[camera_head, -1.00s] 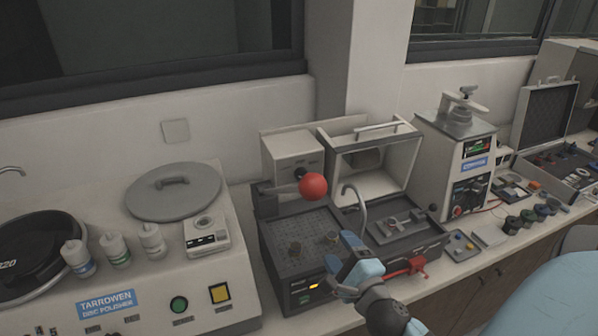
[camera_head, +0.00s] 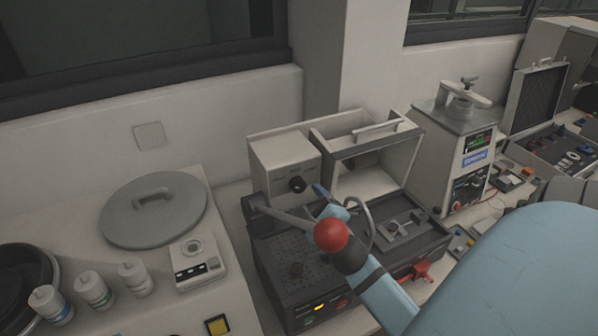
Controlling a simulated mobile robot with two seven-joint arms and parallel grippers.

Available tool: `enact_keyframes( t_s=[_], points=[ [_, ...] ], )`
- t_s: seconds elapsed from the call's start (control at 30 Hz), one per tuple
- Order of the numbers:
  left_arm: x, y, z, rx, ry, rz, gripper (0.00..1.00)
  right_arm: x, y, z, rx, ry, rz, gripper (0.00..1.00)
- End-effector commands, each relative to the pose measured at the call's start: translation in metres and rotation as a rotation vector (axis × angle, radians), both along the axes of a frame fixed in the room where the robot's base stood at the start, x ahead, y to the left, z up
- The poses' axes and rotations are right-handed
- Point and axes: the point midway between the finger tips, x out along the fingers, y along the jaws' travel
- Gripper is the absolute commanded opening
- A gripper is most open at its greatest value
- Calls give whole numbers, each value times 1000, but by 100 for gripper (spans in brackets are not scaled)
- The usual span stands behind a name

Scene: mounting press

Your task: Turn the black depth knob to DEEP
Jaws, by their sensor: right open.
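A black knob (camera_head: 297,184) sits on the front face of the white box (camera_head: 275,158) of the cutting machine. Markings around it are too small to read. My right gripper (camera_head: 328,199) is open, its blue fingers just right of and below the knob, apart from it in the picture. A red ball (camera_head: 331,235) on a grey lever hides part of the gripper's wrist. My right arm comes in from the lower right. My left gripper is out of view.
The grey lever (camera_head: 284,217) crosses below the knob. An open clear-fronted hood (camera_head: 375,140) stands right of the white box, and a curved pipe rises near my wrist. A red clamp handle (camera_head: 422,271) lies at the machine's front right. A polisher with a grey lid (camera_head: 153,208) stands left.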

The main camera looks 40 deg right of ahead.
Motion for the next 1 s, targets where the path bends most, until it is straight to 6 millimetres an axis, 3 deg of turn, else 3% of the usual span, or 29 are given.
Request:
enact_keyframes(
  t_s=[0.1,0.3,0.73,0.93,1.0],
  points=[
    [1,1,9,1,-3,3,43,24,-7,3,1,-2,0,66],
    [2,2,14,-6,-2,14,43,50,-16,2,1,-2,0,66],
    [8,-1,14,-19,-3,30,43,58,-18,0,-1,0,1,66],
    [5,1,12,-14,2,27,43,58,-18,0,0,-1,1,20],
    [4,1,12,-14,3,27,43,58,-18,0,0,-1,1,16]
  ],
)
